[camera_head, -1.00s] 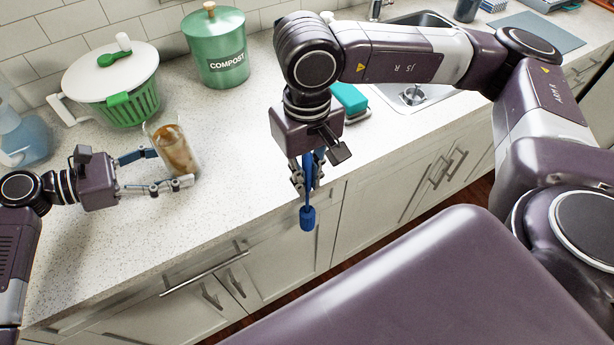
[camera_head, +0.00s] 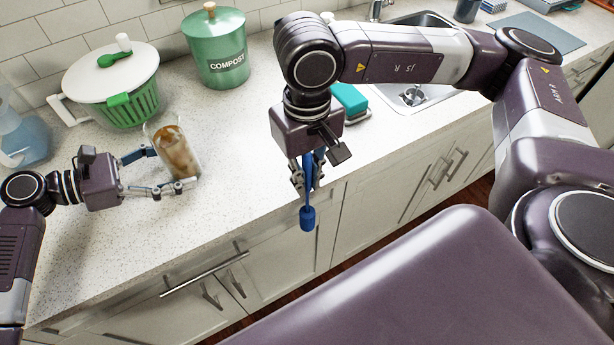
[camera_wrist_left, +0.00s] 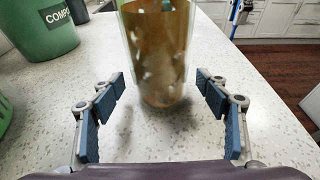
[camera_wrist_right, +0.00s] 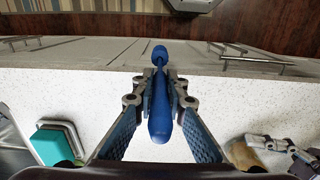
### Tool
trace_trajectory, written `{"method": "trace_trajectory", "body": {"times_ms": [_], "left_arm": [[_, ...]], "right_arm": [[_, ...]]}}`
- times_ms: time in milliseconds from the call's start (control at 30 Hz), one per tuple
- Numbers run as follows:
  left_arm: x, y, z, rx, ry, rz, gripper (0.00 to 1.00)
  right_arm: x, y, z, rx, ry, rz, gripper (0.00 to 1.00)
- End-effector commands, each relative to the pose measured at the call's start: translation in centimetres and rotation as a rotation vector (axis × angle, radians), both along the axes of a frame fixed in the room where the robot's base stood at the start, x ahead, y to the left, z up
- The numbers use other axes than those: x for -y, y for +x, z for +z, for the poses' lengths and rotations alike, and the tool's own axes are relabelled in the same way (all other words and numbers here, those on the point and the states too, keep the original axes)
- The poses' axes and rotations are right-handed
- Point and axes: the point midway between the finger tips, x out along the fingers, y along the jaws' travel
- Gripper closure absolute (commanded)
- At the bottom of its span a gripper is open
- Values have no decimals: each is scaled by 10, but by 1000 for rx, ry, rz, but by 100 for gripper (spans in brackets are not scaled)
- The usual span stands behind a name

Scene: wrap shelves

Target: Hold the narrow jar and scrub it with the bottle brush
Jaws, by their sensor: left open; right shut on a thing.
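The narrow jar (camera_head: 175,153) is clear glass with brown residue and stands upright on the counter. It also shows in the left wrist view (camera_wrist_left: 158,60). My left gripper (camera_head: 172,170) is open, with its fingers on either side of the jar's near part; gaps show between the pads and the glass in the left wrist view. The blue bottle brush (camera_head: 308,215) is in my right gripper (camera_head: 307,178), which is shut on it beside the counter's front edge. In the right wrist view, the brush (camera_wrist_right: 160,115) lies between the two fingers.
A salad spinner (camera_head: 115,85) and a green compost bin (camera_head: 217,50) stand behind the jar. A blue soap bottle (camera_head: 22,140) is at far left. A teal sponge (camera_head: 350,98) lies near the sink (camera_head: 412,95). The counter between jar and brush is clear.

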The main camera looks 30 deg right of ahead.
Motion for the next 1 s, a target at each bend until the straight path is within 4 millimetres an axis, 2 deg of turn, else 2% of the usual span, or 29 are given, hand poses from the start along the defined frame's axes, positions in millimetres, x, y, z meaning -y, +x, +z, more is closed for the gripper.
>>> {"method": "trace_trajectory", "body": {"times_ms": [1000], "left_arm": [[-12,0,3,0,0,0,32]], "right_arm": [[0,0,10,0,0,0,100]]}}
